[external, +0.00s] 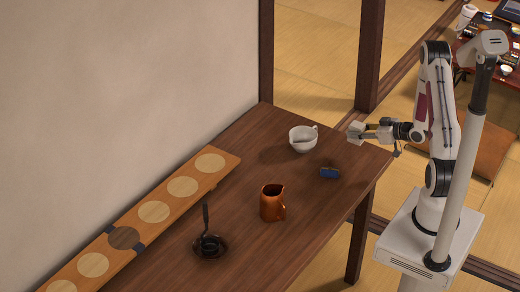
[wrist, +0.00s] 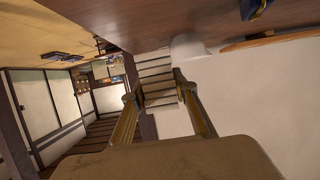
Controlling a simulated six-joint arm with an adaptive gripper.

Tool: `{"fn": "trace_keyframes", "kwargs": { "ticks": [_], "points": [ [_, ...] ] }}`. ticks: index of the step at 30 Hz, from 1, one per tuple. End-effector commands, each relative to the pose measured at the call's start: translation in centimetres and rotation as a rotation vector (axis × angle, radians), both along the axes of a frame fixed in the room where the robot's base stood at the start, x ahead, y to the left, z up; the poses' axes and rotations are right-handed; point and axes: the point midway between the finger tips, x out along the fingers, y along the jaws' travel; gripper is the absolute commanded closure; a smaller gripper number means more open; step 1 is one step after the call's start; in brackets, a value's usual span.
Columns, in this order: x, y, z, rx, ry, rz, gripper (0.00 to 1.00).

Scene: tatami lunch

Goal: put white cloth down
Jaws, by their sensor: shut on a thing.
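The white cloth (external: 355,130) looks pale and folded in the external view. In the wrist view it appears as a pale piece with dark stripes (wrist: 155,72) between the two fingers. My gripper (external: 364,132) is shut on it and holds it out near the right end of the dark wooden table (external: 330,205). The fingers also show in the wrist view (wrist: 160,91). The cloth seems to be above the table; the exact gap cannot be told.
A white bowl (external: 303,139) stands left of my gripper, and a small blue object (external: 330,173) lies below it. A copper jug (external: 272,202) and a dark dish with an upright handle (external: 209,245) stand nearer. A long board with round pads (external: 183,187) lies along the wall.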

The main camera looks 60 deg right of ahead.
Motion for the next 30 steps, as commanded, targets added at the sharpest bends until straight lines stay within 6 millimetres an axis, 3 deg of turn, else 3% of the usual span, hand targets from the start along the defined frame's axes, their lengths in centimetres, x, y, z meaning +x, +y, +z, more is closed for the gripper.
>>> {"fn": "trace_keyframes", "kwargs": {
  "ticks": [12,30],
  "points": [
    [0.0,0.0,3.3,0.000,0.000,0.000,0.96],
    [0.0,0.0,3.6,0.001,0.000,0.001,0.96]
  ]
}}
